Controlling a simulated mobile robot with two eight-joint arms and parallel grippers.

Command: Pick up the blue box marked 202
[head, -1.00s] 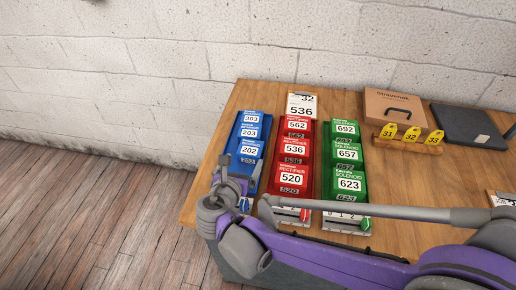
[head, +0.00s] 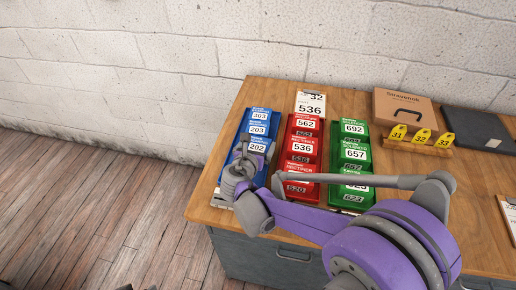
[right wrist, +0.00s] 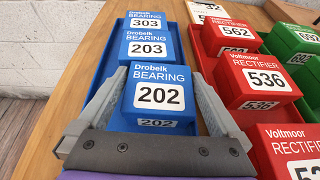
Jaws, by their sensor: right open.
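The blue box marked 202 (right wrist: 158,95) is the nearest of the blue bearing boxes in the right wrist view. In the head view the 202 box (head: 257,146) is partly hidden by my right gripper (head: 250,158). In the right wrist view my right gripper (right wrist: 160,84) is open, with one finger on each side of the 202 box. Whether the fingers touch its sides I cannot tell. The blue boxes 203 (right wrist: 147,47) and 303 (right wrist: 146,20) stand behind it. My left gripper is not in view.
The blue boxes sit in a blue tray (right wrist: 107,66). Red rectifier boxes (head: 302,147) stand close on the right, with green solenoid boxes (head: 355,152) beyond. Yellow tags (head: 421,136) and a brown case (head: 403,106) lie farther right. The wooden table (head: 222,150) is bare along its left edge.

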